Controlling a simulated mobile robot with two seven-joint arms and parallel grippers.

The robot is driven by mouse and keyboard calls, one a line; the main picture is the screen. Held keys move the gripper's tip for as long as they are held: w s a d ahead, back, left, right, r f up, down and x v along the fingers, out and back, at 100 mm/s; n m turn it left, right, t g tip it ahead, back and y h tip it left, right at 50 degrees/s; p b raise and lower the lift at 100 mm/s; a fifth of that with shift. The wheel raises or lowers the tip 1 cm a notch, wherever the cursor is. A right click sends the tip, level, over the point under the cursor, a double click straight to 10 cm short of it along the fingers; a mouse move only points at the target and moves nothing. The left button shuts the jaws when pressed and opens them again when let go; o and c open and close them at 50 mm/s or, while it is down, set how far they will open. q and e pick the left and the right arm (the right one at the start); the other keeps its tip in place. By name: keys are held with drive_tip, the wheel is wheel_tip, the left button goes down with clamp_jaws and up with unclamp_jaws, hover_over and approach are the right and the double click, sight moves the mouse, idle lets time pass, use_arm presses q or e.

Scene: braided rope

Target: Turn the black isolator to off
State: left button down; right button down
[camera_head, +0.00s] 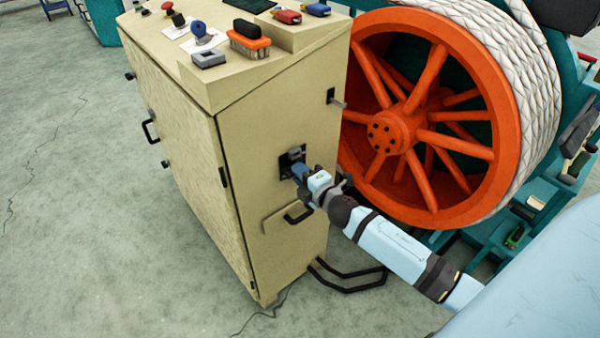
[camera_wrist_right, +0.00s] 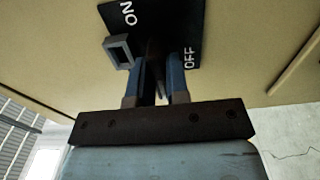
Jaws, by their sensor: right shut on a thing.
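The black isolator (camera_head: 287,158) sits on the side face of the beige cabinet. In the right wrist view its black plate (camera_wrist_right: 178,22) carries white "ON" at the upper left and "OFF" at the right. My right gripper (camera_head: 299,172) reaches it from the lower right. In the wrist view the blue fingers of the right gripper (camera_wrist_right: 155,75) are shut on the dark handle (camera_wrist_right: 154,48), which stands between the two words. The fingers hide part of the handle, so its exact setting is unclear. My left gripper is not in view.
A grey square loop (camera_wrist_right: 118,51) sits beside the plate. The cabinet (camera_head: 185,140) has a black handle (camera_head: 298,215) below the isolator. An orange spoked wheel (camera_head: 400,130) stands close to the right. Small tools lie on the cabinet top. Open floor (camera_head: 70,200) lies left.

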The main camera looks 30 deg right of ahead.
drive_tip(key=c, duration=1.1)
unclamp_jaws()
drive_tip(key=s, duration=0.9)
drive_tip(key=s+d, duration=0.1)
drive_tip(key=s, duration=0.3)
drive_tip(key=shift+s, duration=0.35)
